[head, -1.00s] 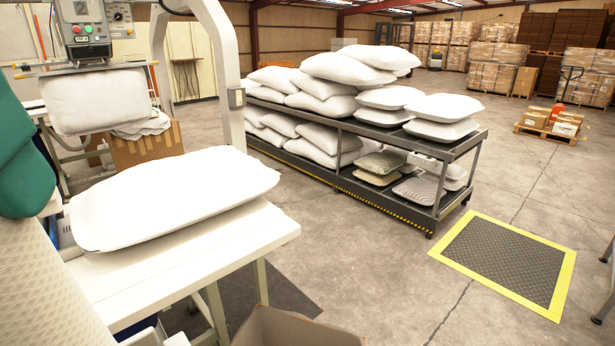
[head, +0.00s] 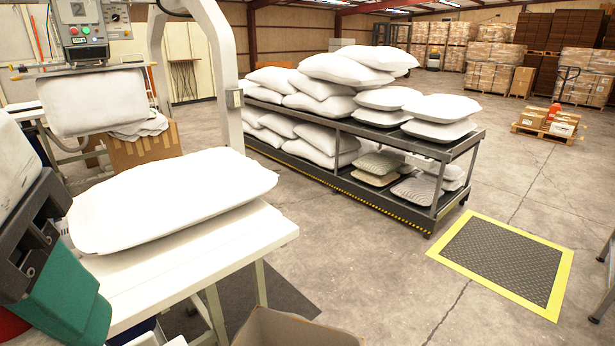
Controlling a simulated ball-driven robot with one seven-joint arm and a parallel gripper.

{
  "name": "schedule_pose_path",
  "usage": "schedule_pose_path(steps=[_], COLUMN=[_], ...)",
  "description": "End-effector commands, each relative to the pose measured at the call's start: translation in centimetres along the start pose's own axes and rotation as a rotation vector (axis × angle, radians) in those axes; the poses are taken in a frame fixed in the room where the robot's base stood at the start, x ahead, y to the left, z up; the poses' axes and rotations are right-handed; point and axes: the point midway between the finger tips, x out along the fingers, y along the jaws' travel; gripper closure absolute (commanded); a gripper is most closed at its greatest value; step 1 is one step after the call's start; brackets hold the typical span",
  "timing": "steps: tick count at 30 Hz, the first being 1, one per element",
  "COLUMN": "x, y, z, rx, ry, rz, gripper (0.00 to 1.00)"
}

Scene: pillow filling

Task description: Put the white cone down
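A dark grey and teal part, which looks like my arm or gripper (head: 60,265), fills the lower left edge, very close to the camera. Its fingertips cannot be made out, so I cannot tell whether it is open or shut. A pale, speckled rounded surface (head: 14,150) is cut off by the left edge just above the dark part. I cannot tell whether it is the white cone. No whole cone is visible. A white-topped table (head: 215,255) stands beside this part, with a plump white pillow (head: 170,195) lying on it.
An open cardboard box (head: 295,328) is below the table's front. A filling machine (head: 95,60) with a hanging white pillow (head: 93,102) stands behind. A long dark rack (head: 400,215) of pillows is centre. A yellow-edged mat (head: 510,262) lies on open floor at right.

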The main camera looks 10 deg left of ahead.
Motion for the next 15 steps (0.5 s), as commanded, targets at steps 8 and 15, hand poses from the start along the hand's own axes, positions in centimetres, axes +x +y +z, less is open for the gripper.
schedule_pose_path(steps=[8, 15], x=[0.06, 0.03], y=[0.01, 0.00], z=[0.01, 0.01], rx=[0.000, 0.000], ry=[0.000, 0.000], rz=[0.000, 0.000], gripper=[0.27, 0.24])
